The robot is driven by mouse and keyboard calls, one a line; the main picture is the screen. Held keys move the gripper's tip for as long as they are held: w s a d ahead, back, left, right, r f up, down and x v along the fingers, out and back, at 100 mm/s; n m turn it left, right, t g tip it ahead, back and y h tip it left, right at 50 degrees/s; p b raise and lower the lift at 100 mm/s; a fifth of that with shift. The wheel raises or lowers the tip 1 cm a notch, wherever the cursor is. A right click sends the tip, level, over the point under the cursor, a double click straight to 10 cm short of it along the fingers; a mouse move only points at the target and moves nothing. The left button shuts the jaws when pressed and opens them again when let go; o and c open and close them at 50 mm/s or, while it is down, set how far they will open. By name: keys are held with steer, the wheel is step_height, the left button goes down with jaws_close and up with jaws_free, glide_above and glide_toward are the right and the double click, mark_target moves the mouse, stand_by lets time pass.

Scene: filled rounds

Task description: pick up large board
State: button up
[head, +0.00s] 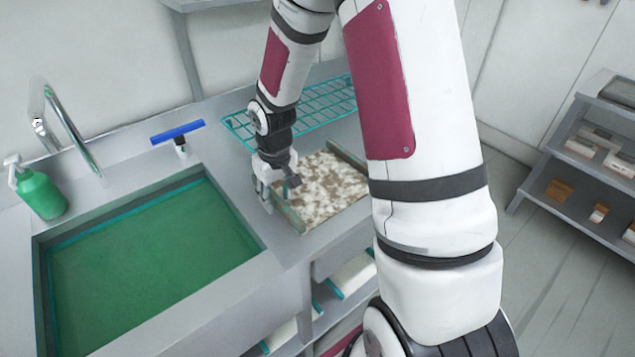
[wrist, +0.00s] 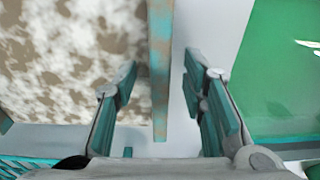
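The large board (head: 328,186) lies on the grey counter right of the sink. Its face is mottled brown and off-white, with a raised greenish-brown rail along its left and far right sides. It also shows at the left of the wrist view (wrist: 60,60). My gripper (head: 280,196) is over the board's left rail, pointing down. In the wrist view my gripper (wrist: 160,74) has its two teal-padded fingers apart, one on each side of the rail, with gaps visible on both sides. Part of the board's right side is hidden behind my arm in the head view.
The sink (head: 245,238), filled with green, lies just left of the board. A teal wire rack (head: 325,100) is behind it. A green soap bottle (head: 42,194), a tap (head: 75,130) and a blue-headed squeegee (head: 178,132) stand behind the sink. Shelves (head: 590,185) stand at right.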

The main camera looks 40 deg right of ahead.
steer(key=shift+f, duration=0.15)
jaws_close()
